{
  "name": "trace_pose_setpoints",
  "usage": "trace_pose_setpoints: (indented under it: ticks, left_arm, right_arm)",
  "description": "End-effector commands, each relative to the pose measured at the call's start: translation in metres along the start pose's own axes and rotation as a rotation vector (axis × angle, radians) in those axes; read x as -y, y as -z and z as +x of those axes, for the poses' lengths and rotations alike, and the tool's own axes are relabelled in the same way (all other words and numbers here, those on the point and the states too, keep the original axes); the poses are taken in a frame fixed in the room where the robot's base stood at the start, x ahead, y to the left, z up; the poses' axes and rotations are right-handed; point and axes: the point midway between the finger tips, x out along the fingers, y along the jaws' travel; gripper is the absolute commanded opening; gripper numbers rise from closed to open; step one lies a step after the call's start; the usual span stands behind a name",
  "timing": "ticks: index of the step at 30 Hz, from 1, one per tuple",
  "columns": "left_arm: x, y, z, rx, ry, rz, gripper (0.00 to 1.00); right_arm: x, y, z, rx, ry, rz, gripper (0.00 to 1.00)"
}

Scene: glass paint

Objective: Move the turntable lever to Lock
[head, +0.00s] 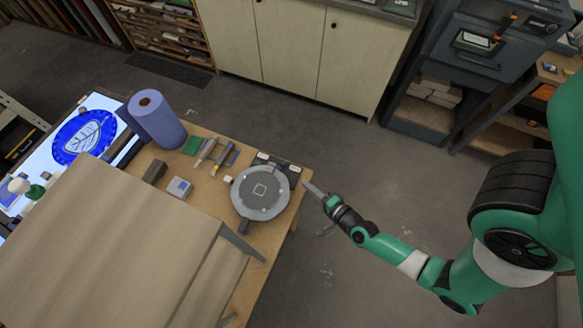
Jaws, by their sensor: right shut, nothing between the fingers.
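The turntable (250,205) is a round grey disc with a small square mark at its centre, near the right edge of the wooden workbench. A dark base with small pale plates (264,157) shows at its far side. A dark block (243,227) sticks out at its near side. I cannot tell which dark part is the lever, nor read its setting. My right gripper (308,186) is shut and empty, just right of the turntable and the bench edge, apart from the disc as far as I can see. My left gripper is not in view.
Left of the turntable are a small grey-blue box (179,187), several hand tools (220,155), a green pad (193,145) and a blue paper roll (157,120). A large wooden board (100,240) covers the near left. Open floor (350,150) lies right of the bench.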

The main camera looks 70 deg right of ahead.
Motion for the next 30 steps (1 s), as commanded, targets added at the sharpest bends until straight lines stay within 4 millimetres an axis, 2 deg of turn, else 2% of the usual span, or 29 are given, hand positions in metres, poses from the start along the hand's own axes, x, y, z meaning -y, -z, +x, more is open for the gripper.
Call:
trace_pose_setpoints:
  ticks: [1, 6, 12, 16, 30]
  left_arm:
    - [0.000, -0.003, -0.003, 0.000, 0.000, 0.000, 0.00]
    - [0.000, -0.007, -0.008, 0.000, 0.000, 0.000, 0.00]
    - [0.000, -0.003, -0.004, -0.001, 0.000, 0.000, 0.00]
    - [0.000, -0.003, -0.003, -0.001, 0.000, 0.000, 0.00]
    - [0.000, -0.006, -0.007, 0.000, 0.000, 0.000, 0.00]
  right_arm:
    - [-0.001, 0.000, 0.013, -0.002, 0.003, 0.000, 0.00]
    - [-0.001, 0.000, 0.049, 0.000, 0.002, -0.001, 0.00]
    - [0.010, -0.001, 0.076, 0.001, 0.000, 0.000, 0.00]
    - [0.012, -0.001, 0.083, 0.001, -0.002, 0.000, 0.00]
    - [0.012, -0.006, 0.090, 0.017, 0.001, -0.005, 0.00]
